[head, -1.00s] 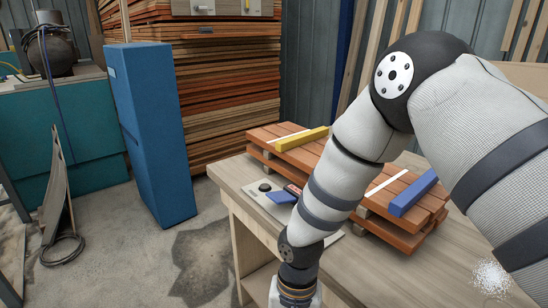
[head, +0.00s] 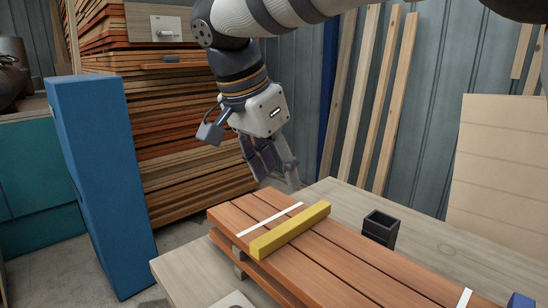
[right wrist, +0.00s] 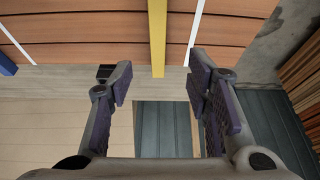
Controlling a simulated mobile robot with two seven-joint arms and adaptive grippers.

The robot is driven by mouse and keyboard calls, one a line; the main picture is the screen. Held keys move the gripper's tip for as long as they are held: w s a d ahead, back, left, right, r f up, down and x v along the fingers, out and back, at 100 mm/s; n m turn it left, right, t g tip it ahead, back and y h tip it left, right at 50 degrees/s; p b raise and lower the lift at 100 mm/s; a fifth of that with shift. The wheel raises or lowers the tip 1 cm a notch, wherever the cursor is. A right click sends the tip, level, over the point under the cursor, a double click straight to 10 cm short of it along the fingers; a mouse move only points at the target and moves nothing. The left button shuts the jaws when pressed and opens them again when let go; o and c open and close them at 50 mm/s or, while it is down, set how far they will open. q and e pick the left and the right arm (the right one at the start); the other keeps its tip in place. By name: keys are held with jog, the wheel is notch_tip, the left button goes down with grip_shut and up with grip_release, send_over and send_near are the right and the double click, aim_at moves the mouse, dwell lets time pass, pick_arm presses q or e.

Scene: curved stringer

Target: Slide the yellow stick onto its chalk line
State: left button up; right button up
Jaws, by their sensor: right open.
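The yellow stick (head: 291,230) lies on the reddish-brown slatted wood panel (head: 350,262), across its boards. A white chalk line (head: 268,220) runs roughly parallel to it on the left in the head view, with bare wood between them. In the right wrist view, the yellow stick (right wrist: 157,38) points down between the fingers, and the chalk line (right wrist: 195,33) is to its right. My right gripper (head: 272,170) is open and empty, pointing down near the panel's far edge, apart from the stick. It also shows in the right wrist view (right wrist: 163,84). My left gripper is out of view.
A second chalk line (head: 464,298) and a blue stick (head: 522,300) are at the panel's right. A black open box (head: 381,227) stands on the pale workbench (head: 440,255) behind the panel. A blue cabinet (head: 100,185) and stacked lumber (head: 185,140) stand at left.

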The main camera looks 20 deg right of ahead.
aim_at(295, 221)
jog(key=x, duration=0.7)
jog(key=b+x, duration=0.1)
jog(key=x, duration=0.2)
jog(key=shift+s+f, duration=0.25)
jog(key=shift+f, duration=0.25)
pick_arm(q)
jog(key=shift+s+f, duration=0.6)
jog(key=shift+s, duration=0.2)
pick_arm(e)
jog(key=shift+w+d+f, duration=0.15)
jog(key=shift+d+f, duration=0.05)
jog(key=shift+f, duration=0.15)
grip_shut()
jog(key=shift+w+a+f+b, duration=0.1)
jog(key=shift+w+a+b, duration=0.2)
jog(key=shift+w, duration=0.75)
jog(key=shift+w+a+b, duration=0.1)
jog(key=shift+w+a, duration=0.35)
jog(key=shift+w, duration=0.6)
jog(key=shift+w+a, duration=0.3)
jog(key=shift+w, duration=0.5)
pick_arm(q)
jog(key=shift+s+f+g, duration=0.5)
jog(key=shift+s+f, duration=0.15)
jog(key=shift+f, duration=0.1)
